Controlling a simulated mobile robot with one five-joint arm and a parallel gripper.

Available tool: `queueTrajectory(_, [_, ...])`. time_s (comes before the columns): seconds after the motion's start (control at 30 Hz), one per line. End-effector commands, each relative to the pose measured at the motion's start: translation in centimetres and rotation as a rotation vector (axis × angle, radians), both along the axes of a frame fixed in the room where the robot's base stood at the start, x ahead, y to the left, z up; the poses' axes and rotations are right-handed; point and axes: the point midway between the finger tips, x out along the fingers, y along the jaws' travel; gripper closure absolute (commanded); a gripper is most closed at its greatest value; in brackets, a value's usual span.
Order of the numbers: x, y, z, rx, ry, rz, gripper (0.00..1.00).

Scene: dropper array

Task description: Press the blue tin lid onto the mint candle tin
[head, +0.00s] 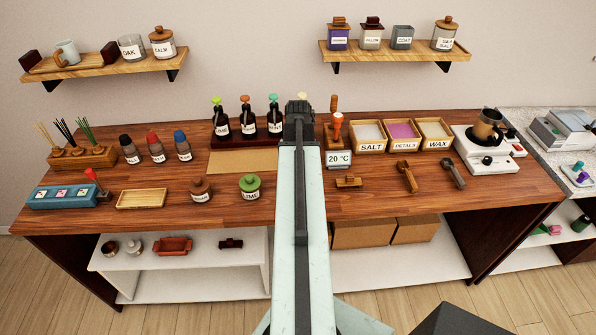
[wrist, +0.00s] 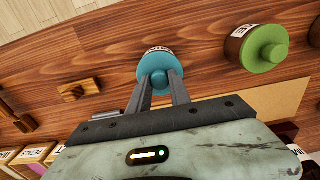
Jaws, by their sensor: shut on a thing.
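In the wrist view my gripper (wrist: 163,82) is shut on the knob of the blue tin lid (wrist: 149,68), seen from above. Part of a white label shows just past the lid's far edge, so a tin stands beneath it. This is likely the mint candle tin, but the label cannot be read and the tin's body is mostly hidden. I cannot tell whether the lid is fully seated. In the head view my arm hides the lid, the tin and my fingertips.
A paper sheet (head: 240,162) lies behind. Wooden tools (head: 406,176) and labelled boxes (head: 368,133) are to the right. The wooden counter (head: 225,208) is clear along its front.

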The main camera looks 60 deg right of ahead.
Motion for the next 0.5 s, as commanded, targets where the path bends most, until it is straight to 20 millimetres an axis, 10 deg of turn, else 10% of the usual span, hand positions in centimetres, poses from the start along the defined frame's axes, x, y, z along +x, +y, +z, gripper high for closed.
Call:
queueTrajectory(0.13, [0.0, 0.0, 0.0, 0.0, 0.0, 0.0, 1.0])
queueTrajectory(0.17, [0.0, 0.0, 0.0, 0.0, 0.0, 0.0, 0.73])
queueTrajectory(0.23, [0.0, 0.0, 0.0, 0.0, 0.0, 0.0, 0.54])
queueTrajectory(0.5, [0.0, 0.0, 0.0, 0.0, 0.0, 0.0, 0.5])
